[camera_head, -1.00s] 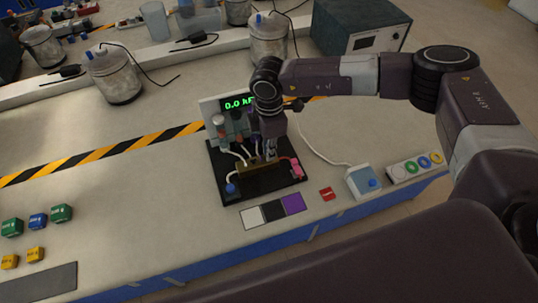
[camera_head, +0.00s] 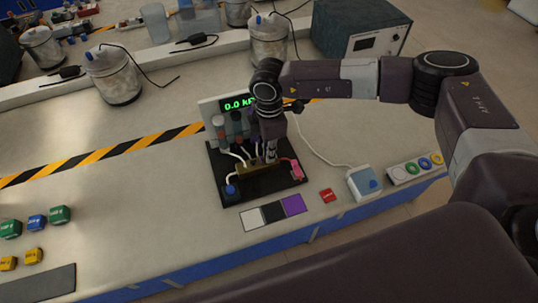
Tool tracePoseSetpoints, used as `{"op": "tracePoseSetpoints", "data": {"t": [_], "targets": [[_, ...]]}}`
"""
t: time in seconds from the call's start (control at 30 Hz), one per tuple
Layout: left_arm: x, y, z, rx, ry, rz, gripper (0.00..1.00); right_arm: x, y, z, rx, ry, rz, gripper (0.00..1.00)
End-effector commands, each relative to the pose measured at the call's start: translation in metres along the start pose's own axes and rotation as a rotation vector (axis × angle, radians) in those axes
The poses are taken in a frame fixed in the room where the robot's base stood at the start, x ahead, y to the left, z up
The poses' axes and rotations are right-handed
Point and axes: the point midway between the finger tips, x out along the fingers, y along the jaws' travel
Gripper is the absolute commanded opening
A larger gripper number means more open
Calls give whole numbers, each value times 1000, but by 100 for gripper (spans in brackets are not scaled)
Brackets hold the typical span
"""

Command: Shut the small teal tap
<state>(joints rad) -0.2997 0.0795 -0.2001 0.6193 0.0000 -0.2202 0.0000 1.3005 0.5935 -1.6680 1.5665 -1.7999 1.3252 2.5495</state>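A black board (camera_head: 277,187) on the bench carries a brass-coloured block (camera_head: 252,172) with several hoses and fittings. A blue knob (camera_head: 230,190) is at its front left and a pink part (camera_head: 296,171) at its right. I cannot pick out a teal tap for certain; the arm hides part of the board. My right gripper (camera_head: 270,156) points down over the back right of the block, close to it. Its fingers are too small and dark to tell open from shut, or whether they touch anything. My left gripper is not in view.
A display (camera_head: 236,104) reading 0.0 stands behind the board. A white box with a blue button (camera_head: 364,182), a red tag (camera_head: 328,195) and colour swatches (camera_head: 273,212) lie around the front and right.

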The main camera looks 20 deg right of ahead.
Motion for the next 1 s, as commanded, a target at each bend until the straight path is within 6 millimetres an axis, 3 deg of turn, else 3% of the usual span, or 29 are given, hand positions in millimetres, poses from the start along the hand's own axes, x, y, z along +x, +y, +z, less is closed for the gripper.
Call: {"op": "tracePoseSetpoints", "data": {"t": [0.17, 0.27, 0.5, 0.77, 1.0], "targets": [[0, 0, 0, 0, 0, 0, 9, 0, 0, 0, 0, 0, 0, 9], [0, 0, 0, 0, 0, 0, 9, 0, 0, 0, 0, 0, 0, 0], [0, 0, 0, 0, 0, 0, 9, 0, 0, 0, 18, 0, 0, 0], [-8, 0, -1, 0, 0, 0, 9, -1, -1, 0, 348, 0, -2, 0], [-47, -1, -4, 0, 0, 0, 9, -8, 0, -1, 520, 2, -2, 0]]}}
